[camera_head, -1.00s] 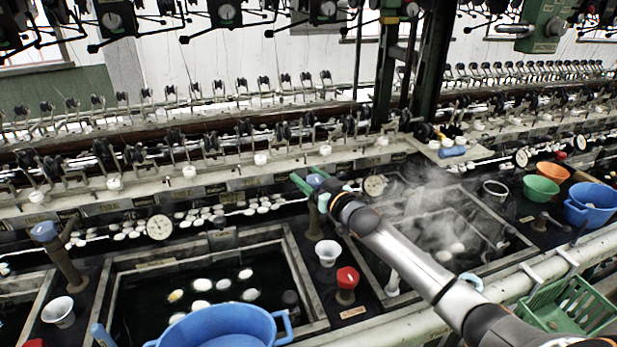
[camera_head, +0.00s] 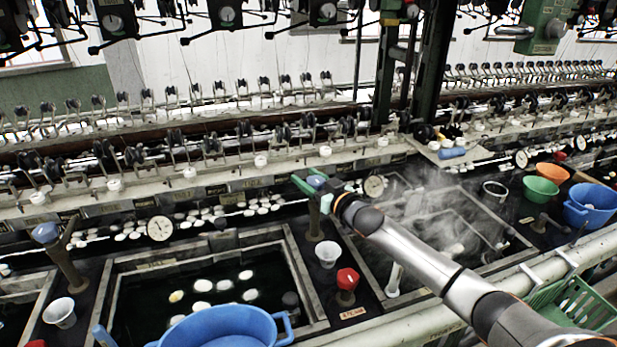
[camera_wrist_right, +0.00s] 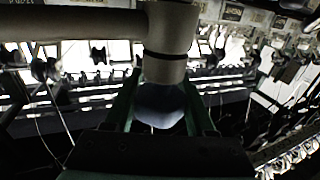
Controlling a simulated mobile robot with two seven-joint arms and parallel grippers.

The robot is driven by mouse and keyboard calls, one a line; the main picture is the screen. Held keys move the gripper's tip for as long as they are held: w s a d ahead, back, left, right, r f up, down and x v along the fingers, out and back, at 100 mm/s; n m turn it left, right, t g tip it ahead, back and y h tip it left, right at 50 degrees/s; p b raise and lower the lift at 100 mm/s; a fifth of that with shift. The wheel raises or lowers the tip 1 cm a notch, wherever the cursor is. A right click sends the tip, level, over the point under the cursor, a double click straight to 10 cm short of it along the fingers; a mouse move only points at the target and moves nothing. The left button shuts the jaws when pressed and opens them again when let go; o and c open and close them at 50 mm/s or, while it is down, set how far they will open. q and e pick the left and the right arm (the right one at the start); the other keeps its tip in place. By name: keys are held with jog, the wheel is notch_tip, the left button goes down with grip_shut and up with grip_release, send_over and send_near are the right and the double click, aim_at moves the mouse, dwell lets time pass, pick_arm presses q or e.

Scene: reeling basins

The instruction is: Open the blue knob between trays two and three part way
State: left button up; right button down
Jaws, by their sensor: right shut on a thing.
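The blue knob (camera_head: 317,182) sits on top of an upright brown post between the dark tray in the middle and the steaming tray to its right. My right gripper (camera_head: 316,188) has its green fingers on either side of this knob and is shut on it. In the right wrist view the blue-grey knob (camera_wrist_right: 160,105) lies between the two green fingers, with a pale pipe fitting above it. The post below the knob is partly hidden by the gripper. My left gripper is not in view.
Another blue knob (camera_head: 45,232) stands on a post at the left. A red knob (camera_head: 347,279) and a white cup (camera_head: 327,253) stand below my right gripper. A blue basin (camera_head: 225,328) is at the front. A dial gauge (camera_head: 374,187) is close to the right of the gripper.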

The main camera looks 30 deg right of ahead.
jog(key=n+g+y+b, duration=0.1)
jog(key=n+y, duration=0.1)
jog(key=y, duration=0.1)
jog(key=a+n+g+y+b, duration=0.1)
jog(key=n+g+y, duration=0.1)
jog(key=y, duration=0.1)
jog(key=n+g+y+b, duration=0.1)
jog(key=n+y, duration=0.2)
jog(key=y, duration=0.1)
jog(key=shift+s+a, duration=0.3)
jog(key=shift+s, duration=0.1)
dwell(0.4)
jog(key=shift+c, duration=1.2)
grip_release()
jog(key=b+v, duration=0.1)
jog(key=v, duration=1.1)
jog(key=shift+d, duration=0.25)
jog(key=shift+s+r, duration=0.1)
